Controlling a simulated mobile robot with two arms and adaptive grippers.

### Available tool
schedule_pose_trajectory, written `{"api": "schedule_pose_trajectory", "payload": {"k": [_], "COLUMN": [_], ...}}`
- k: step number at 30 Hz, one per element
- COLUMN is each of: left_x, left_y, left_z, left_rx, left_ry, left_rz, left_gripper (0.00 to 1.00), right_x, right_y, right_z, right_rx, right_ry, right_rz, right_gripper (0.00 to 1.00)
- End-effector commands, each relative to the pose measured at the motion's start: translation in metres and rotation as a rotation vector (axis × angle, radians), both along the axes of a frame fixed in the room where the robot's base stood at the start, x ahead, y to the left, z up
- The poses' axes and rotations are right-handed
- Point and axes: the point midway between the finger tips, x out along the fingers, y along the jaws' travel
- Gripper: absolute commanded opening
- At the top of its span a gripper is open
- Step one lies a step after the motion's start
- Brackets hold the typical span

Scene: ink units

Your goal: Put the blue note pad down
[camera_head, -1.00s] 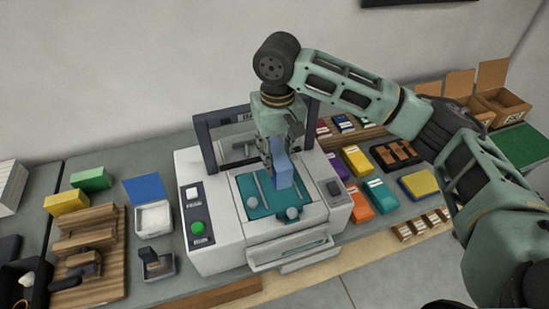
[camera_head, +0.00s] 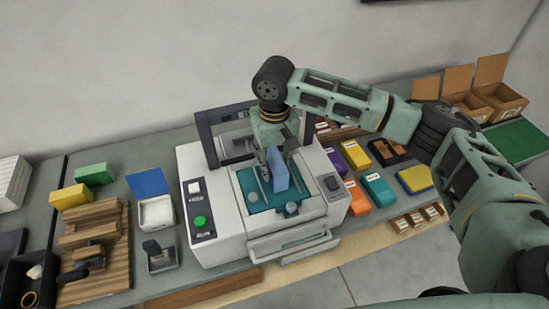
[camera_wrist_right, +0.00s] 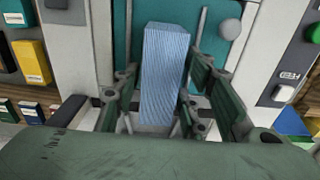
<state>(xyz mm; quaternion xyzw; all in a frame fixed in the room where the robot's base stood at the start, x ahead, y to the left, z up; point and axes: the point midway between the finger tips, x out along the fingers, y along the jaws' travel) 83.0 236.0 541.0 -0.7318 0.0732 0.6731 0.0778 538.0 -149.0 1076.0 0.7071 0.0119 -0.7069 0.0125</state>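The blue note pad (camera_head: 278,170) stands upright on the teal bed (camera_head: 246,186) of the white machine (camera_head: 222,233). In the right wrist view the pad (camera_wrist_right: 165,70) rises between the two fingers of my right gripper (camera_wrist_right: 162,92). A gap shows beside the pad on the left, and the right finger is very close to it or touching. My right gripper also shows in the head view (camera_head: 276,156), open around the upper part of the pad. My left gripper is not in view.
The machine has a dark frame (camera_head: 207,140) behind the bed, round knobs in front, and a green button (camera_head: 200,221). Coloured pads and boxes lie to the right. A wooden rack (camera_head: 95,250) and a white tray (camera_head: 156,212) stand to the left.

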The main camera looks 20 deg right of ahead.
Motion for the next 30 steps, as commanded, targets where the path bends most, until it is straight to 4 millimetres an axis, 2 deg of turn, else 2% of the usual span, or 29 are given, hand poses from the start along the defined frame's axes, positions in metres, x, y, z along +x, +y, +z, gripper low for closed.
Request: {"api": "schedule_pose_trajectory", "payload": {"k": [6, 14, 17, 30], "left_x": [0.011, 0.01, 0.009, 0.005], "left_y": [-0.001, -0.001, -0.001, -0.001], "left_z": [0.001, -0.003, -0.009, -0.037], "left_rx": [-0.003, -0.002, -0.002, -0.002], "left_ry": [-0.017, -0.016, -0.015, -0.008], "left_rz": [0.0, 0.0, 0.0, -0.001], "left_gripper": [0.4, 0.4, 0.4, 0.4], "right_x": [0.0, 0.0, 0.001, 0.001], "right_y": [0.0, 0.0, 0.001, 0.001], "right_z": [0.0, 0.005, 0.017, 0.105], "right_rx": [0.0, 0.001, 0.002, 0.001], "right_ry": [0.0, -0.001, -0.003, -0.002], "right_rz": [0.0, 0.0, 0.0, 0.001], "right_gripper": [0.5, 0.5, 0.5, 0.5]}}
